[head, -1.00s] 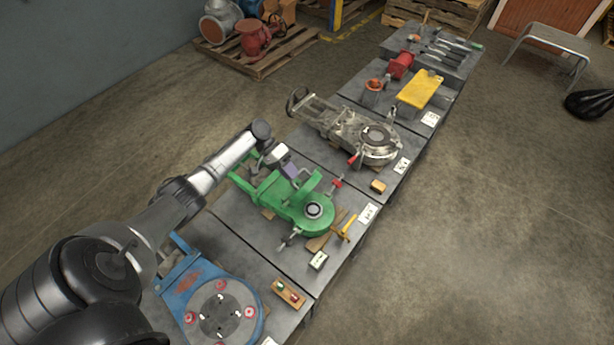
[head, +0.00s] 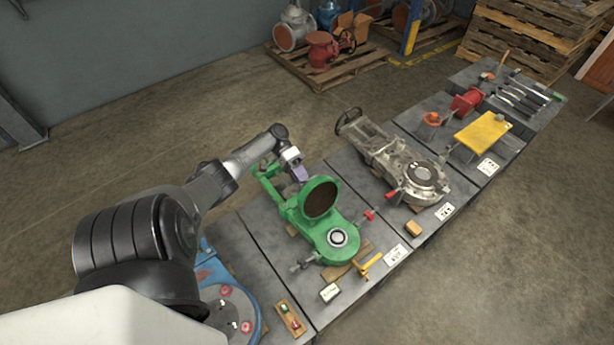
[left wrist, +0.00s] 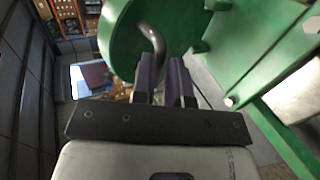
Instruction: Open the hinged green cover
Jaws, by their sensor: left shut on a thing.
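The hinged green cover (head: 320,199) stands raised, roughly upright, on the green cast body (head: 317,238), with its dark brown inner face toward the front. A round opening with a light ring (head: 338,237) is exposed in the body. My left gripper (head: 301,175) is behind the cover. In the left wrist view, the purple-padded fingers (left wrist: 165,82) are shut on a bent metal handle (left wrist: 153,42) at the green disc (left wrist: 125,35). In the head view the cover hides the handle. My right gripper is not in view.
A grey metal valve (head: 410,170) stands on the table to the right. A yellow tool (head: 368,265), a small box (head: 330,292) and a wooden block with buttons (head: 290,317) lie near the front edge. A blue fixture (head: 214,270) is at the left.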

